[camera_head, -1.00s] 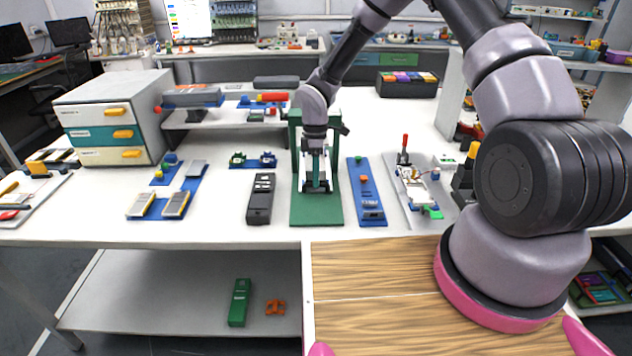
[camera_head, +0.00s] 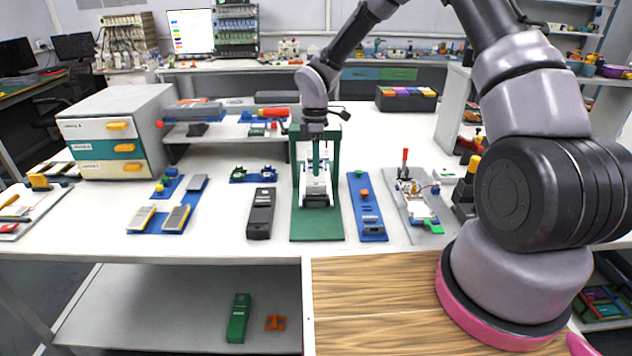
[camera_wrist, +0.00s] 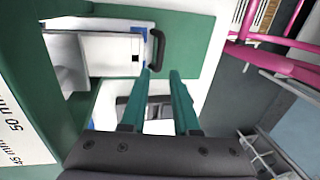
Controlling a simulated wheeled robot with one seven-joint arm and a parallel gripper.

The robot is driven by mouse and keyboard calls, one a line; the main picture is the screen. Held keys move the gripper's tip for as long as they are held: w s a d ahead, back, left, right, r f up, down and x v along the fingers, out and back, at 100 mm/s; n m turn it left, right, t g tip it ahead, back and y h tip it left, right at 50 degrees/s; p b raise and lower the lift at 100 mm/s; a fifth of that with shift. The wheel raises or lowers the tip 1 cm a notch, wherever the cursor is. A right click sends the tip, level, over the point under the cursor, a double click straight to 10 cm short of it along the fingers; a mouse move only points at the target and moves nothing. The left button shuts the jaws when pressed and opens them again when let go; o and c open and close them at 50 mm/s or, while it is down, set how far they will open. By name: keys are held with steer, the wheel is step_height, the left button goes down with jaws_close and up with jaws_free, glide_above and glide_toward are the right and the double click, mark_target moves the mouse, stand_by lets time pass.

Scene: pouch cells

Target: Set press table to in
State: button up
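The press has a green frame and a green base plate (camera_head: 317,226), upright on the white bench in the head view. Its white press table (camera_head: 316,197) sits between the frame's posts, above the plate. In the wrist view, a white block (camera_wrist: 112,56) of the press carries a black loop handle (camera_wrist: 157,48). My gripper (camera_head: 316,165) points down at the press, just above the white table. In the wrist view, the two teal fingers of my gripper (camera_wrist: 159,75) are apart, with nothing clearly held between them. Their tips are close to the handle; I cannot tell whether they touch it.
A black device (camera_head: 261,213) stands left of the press. A blue strip with small parts (camera_head: 367,215) lies close on the right, and a grey fixture with a red lever (camera_head: 412,205) beyond it. A drawer cabinet (camera_head: 115,130) stands at the left. The bench's front edge is clear.

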steer(key=v, duration=0.2)
steer(key=shift+r, duration=0.25)
steer(key=o, duration=0.3)
steer(key=t, duration=0.4)
glide_toward(318, 199)
steer(key=shift+t, duration=0.3)
steer(key=f, duration=0.4)
steer(key=w+f, duration=0.1)
steer(key=f, duration=0.2)
steer(key=shift+w+f, duration=0.25)
steer(key=shift+f, duration=0.1)
jaws_close()
